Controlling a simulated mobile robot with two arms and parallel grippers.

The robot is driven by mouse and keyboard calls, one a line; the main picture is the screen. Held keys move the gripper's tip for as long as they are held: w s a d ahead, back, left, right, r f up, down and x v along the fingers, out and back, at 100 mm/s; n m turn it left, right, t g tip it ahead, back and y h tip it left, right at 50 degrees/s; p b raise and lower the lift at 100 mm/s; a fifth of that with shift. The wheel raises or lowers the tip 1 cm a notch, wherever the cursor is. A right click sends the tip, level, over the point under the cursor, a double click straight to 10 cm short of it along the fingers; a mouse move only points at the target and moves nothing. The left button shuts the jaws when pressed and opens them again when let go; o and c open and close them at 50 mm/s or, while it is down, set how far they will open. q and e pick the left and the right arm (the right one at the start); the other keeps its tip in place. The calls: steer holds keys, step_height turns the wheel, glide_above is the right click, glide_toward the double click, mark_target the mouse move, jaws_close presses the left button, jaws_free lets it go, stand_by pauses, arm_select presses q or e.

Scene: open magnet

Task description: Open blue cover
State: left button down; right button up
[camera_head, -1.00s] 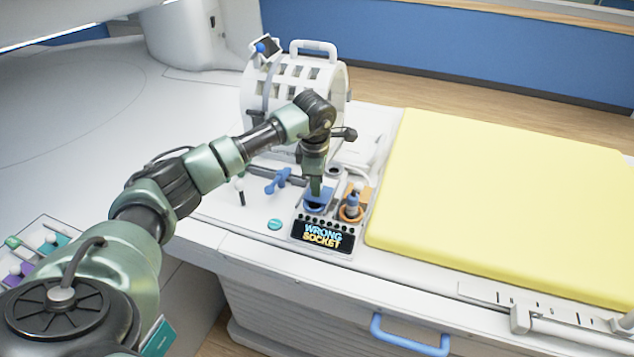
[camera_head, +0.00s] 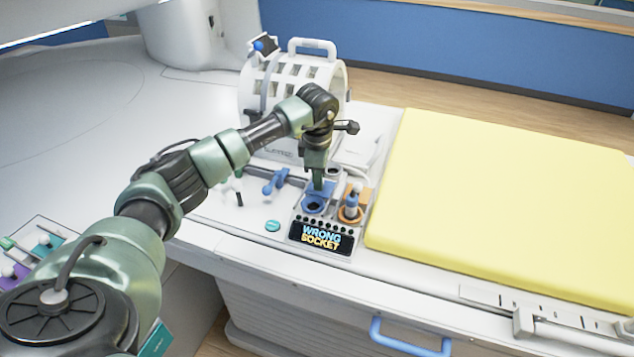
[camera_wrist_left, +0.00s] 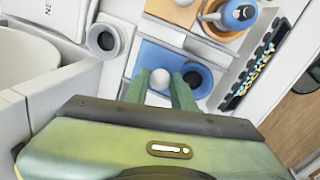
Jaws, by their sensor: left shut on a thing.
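The blue cover (camera_wrist_left: 152,57) is a blue piece at the blue socket on the white panel. A round white knob (camera_wrist_left: 160,78) sits on it, between the fingertips of my left gripper (camera_wrist_left: 160,88). In the head view my left gripper (camera_head: 318,187) points down, shut on the cover at the back of the blue socket (camera_head: 313,206). The socket's dark round hole shows in front of the fingers, and also in the wrist view (camera_wrist_left: 197,80). The fingers hide part of the cover. My right gripper is not in view.
A blue plug stands in an orange socket (camera_head: 350,213) just right. A display (camera_head: 321,237) in front reads "WRONG SOCKET". A blue lever (camera_head: 275,182) and teal button (camera_head: 272,226) are left, a white coil (camera_head: 292,95) behind, a yellow pad (camera_head: 500,200) right.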

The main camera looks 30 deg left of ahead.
arm_select(q)
steer(key=shift+w+a, duration=0.15)
steer(key=shift+w, duration=0.55)
steer(key=shift+s+r, duration=0.15)
steer(key=c, duration=1.4)
jaws_free()
steer(key=shift+o, duration=1.1)
steer(key=shift+s, duration=0.1)
steer(key=r, duration=0.2)
steer(key=r+b, duration=0.1)
steer(key=r, duration=0.2)
steer(key=s+r, duration=0.1)
steer(key=r, duration=0.1)
steer(key=shift+s+d+r+b, duration=0.1)
steer(key=shift+d+r+b, duration=0.15)
steer(key=shift+d+b, duration=0.15)
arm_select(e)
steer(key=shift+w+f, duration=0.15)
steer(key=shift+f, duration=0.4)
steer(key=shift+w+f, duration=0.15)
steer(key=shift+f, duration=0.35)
